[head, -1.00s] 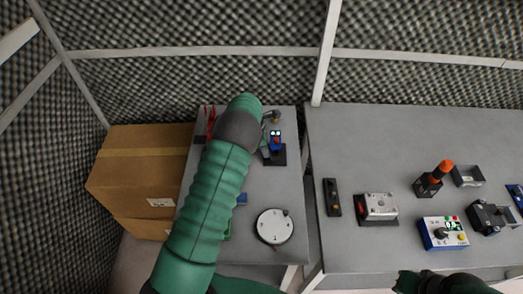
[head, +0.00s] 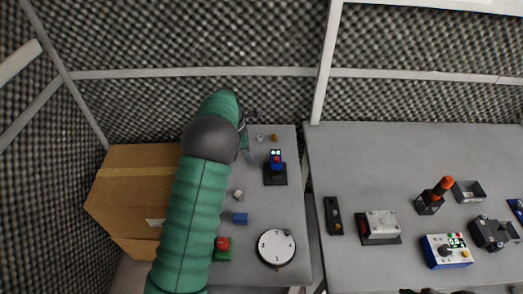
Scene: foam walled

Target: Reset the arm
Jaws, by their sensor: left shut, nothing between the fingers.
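My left arm, green with a dark grey joint, rises from the bottom of the head view over the left side of the smaller grey table (head: 255,215). My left gripper (head: 246,148) shows in part beyond the arm's bend, over the far part of this table. The arm hides much of the gripper and the table's left side. Only a dark sliver of my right gripper (head: 440,291) shows at the bottom edge; its fingers cannot be made out.
A white round dial (head: 276,247), a red button on a green base (head: 222,249) and a blue block (head: 240,218) lie near my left arm. Cardboard boxes (head: 125,195) stand left. The larger table (head: 380,155) holds several devices at right; its far part is clear.

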